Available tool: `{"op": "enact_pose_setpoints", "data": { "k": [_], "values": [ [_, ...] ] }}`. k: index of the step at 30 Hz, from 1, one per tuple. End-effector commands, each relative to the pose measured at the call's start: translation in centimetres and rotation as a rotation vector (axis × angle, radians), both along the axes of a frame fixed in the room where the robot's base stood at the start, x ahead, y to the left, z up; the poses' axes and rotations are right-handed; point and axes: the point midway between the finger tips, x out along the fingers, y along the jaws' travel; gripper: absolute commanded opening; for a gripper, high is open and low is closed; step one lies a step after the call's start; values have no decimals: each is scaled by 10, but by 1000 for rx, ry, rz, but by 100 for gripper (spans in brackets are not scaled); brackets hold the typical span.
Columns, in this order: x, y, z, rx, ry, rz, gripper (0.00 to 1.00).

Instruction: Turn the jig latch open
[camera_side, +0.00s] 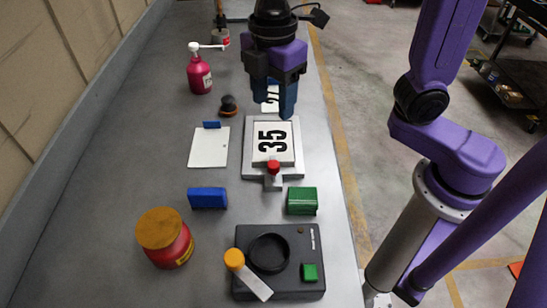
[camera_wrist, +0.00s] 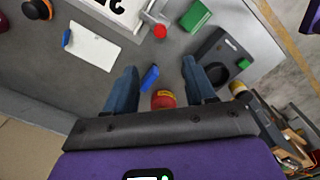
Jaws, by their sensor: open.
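The grey jig (camera_side: 249,172) holds a white plate (camera_side: 262,130) marked 35. A latch with a red knob (camera_side: 273,167) sits at the jig's near edge, by the lower edge of the plate. The red knob (camera_wrist: 160,31) also shows at the top of the wrist view, with part of the plate (camera_wrist: 122,9) beside it. My gripper (camera_side: 275,106) is open and empty, raised over the far side of the jig and apart from the latch. In the wrist view its fingers (camera_wrist: 159,68) are spread, with the knob beyond the fingertips.
A green block (camera_side: 302,201) and a blue block (camera_side: 207,198) lie either side in front of the jig. A black box (camera_side: 310,245) with a yellow-ended lever (camera_side: 235,259) and a red jar (camera_side: 172,250) stand nearer. A white card (camera_side: 209,148) and a pink bottle (camera_side: 199,75) are left.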

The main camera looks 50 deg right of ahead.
Motion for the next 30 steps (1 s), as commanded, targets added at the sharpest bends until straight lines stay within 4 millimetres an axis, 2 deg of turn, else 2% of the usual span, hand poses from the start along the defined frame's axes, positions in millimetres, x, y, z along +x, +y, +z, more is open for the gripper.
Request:
{"op": "enact_pose_setpoints", "data": {
  "k": [21,30],
  "values": [
    [-1,-2,-130,-5,4,-3,55],
    [-1,-1,-159,-2,2,-2,55]
  ]
}}
